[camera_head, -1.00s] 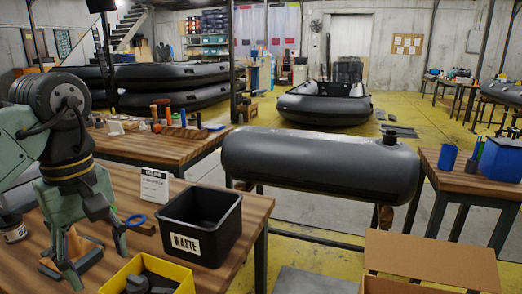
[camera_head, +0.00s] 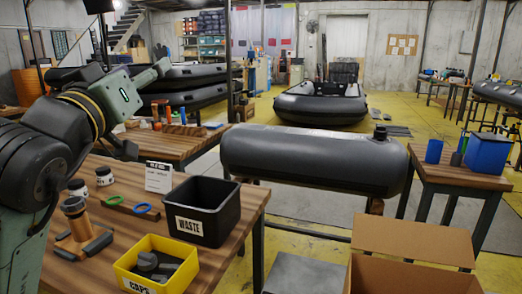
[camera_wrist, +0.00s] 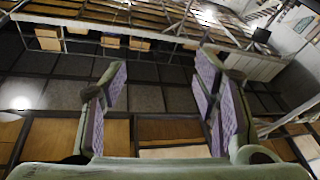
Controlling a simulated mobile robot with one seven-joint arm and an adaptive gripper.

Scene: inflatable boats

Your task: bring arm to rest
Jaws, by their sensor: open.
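My arm is folded up at the left of the head view. My gripper (camera_head: 149,109) is raised above the wooden workbench (camera_head: 118,240), its fingers spread and pointing right. In the wrist view, my gripper (camera_wrist: 160,85) shows two separated fingers with purple pads and nothing between them. Beyond them is what looks like the roof structure with beams and panels. No object is in my gripper's grasp.
On the bench are a black waste bin (camera_head: 201,195), a yellow caps box (camera_head: 190,274), a brown-handled tool (camera_head: 77,226), two small jars and a white card (camera_head: 159,177). A grey inflatable tube (camera_head: 312,162) lies beyond. An open cardboard box (camera_head: 415,232) stands at the lower right.

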